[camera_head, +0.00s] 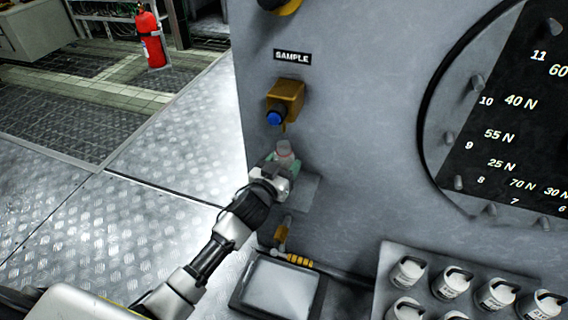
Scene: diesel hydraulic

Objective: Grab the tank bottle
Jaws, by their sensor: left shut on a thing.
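The tank bottle (284,151) shows as a small bottle with a pale reddish cap and a greenish body. It stands upright at a small grey ledge on the grey panel, below the brass sample valve (286,98) with its blue knob. My left gripper (279,172) reaches in from the lower left and is shut on the bottle's body. The gripper hides much of the bottle, and I cannot tell whether its base touches the ledge (305,190). My right gripper is not in view.
A grey tray (279,287) sits below, beside a brass fitting (300,260). Several white-lidded containers (452,284) stand in a rack at the lower right. A large round dial (510,130) fills the right. A red extinguisher (151,40) stands far back; the metal floor at left is clear.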

